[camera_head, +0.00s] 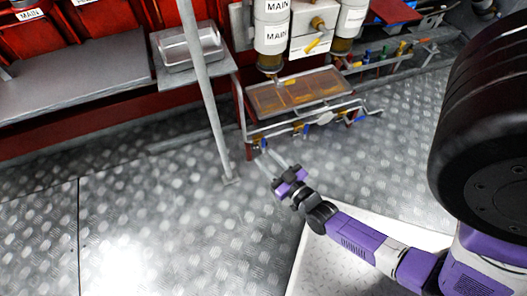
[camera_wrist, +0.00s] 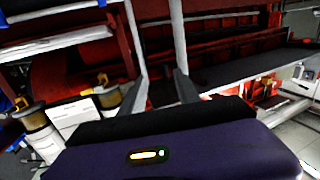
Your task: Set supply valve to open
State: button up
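Several small valves with blue and yellow handles sit on the pipes below a brown-topped tray in the head view, among them a left one (camera_head: 258,143), a middle one (camera_head: 302,128) and a right one (camera_head: 358,116). No readable label shows which is the supply valve, and the handle positions are too small to tell. My gripper (camera_head: 268,156) is open and empty, its two fingers apart, just in front of and below the left end of these pipes. In the wrist view the fingers (camera_wrist: 160,82) also stand apart with nothing between them.
A grey post (camera_head: 208,95) stands left of my gripper. The brown-topped tray (camera_head: 300,92) overhangs the pipes. Filters labelled MAIN (camera_head: 271,36) and a white box with a yellow lever (camera_head: 312,35) are above. The patterned metal floor (camera_head: 150,215) is clear at left.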

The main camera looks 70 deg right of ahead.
aim_at(264, 142)
jog(key=w+d+f+m+g+h+b, duration=0.1)
jog(key=d+f+m+g+h+b, duration=0.1)
jog(key=d+f+b, duration=0.45)
jog(key=w+d+f+m+g+h+b, duration=0.1)
jog(key=d+f+m+h+b, duration=0.2)
jog(key=f, duration=0.6)
jog(key=shift+n+y, duration=0.3)
jog(key=shift+n, duration=0.3)
jog(key=b+x, duration=0.1)
jog(key=x, duration=0.1)
jog(key=b+x, duration=0.1)
jog(key=x, duration=0.4)
jog(key=shift+d+f+b, duration=0.35)
jog(key=shift+d+b, duration=0.05)
jog(key=shift+d, duration=0.05)
jog(key=shift+w+d+r, duration=0.15)
jog(key=shift+w+d, duration=0.2)
jog(key=shift+d, duration=0.05)
grip_shut()
